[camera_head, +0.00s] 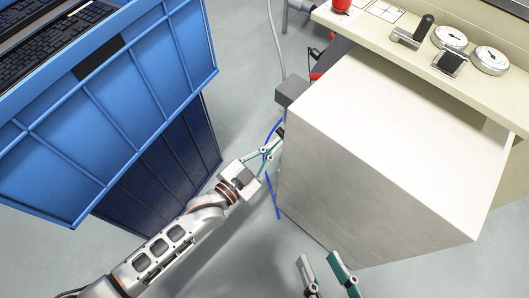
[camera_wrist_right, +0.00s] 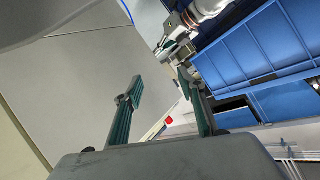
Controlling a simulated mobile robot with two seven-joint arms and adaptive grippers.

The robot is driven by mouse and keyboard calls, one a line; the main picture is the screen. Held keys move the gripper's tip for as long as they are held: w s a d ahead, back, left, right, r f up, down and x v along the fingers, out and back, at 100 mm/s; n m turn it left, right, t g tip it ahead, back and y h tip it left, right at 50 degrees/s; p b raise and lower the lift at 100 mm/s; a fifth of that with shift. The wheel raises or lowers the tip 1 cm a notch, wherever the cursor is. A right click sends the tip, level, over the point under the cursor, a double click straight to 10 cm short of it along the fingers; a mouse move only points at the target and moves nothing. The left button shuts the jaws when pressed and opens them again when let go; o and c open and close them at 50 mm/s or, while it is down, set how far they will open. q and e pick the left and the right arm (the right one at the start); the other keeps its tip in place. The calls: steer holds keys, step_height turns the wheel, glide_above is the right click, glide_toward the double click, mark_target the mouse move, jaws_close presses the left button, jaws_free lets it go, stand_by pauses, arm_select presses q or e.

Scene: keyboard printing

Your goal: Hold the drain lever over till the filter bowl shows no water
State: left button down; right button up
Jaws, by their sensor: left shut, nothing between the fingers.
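A grey block-shaped unit (camera_head: 292,91) sits at the left edge of the white cabinet (camera_head: 385,140), with a small dark part below it. I cannot make out the drain lever or the filter bowl, or any water in it. My left gripper (camera_head: 272,146) is shut and empty, its fingertips close to that dark part; whether they touch it I cannot tell. It also shows in the right wrist view (camera_wrist_right: 176,48). My right gripper (camera_head: 328,268) is open and empty in front of the cabinet, low in the head view; its spread fingers show in the right wrist view (camera_wrist_right: 162,105).
A blue hose (camera_head: 273,185) hangs beside the cabinet's left side. A blue crate-like bin (camera_head: 110,110) with keyboards (camera_head: 50,45) on top stands at the left. A cream machine panel (camera_head: 425,62) with dials and a black-handled lever (camera_head: 423,30) is at the back right. Grey floor lies between.

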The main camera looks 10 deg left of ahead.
arm_select(q)
steer(key=shift+b+x, duration=0.3)
steer(key=shift+x, duration=1.3)
arm_select(e)
steer(key=shift+a+r+m, duration=0.15)
steer(key=shift+a+m, duration=0.5)
steer(key=shift+m, duration=0.15)
steer(key=shift+d, duration=0.1)
arm_select(q)
steer(key=shift+a+f+n, duration=0.1)
steer(key=shift+a+n, duration=0.05)
steer(key=shift+n, duration=0.25)
arm_select(e)
steer(key=shift+w+d+n, duration=0.2)
steer(key=shift+w+n, duration=0.2)
steer(key=shift+w, duration=0.05)
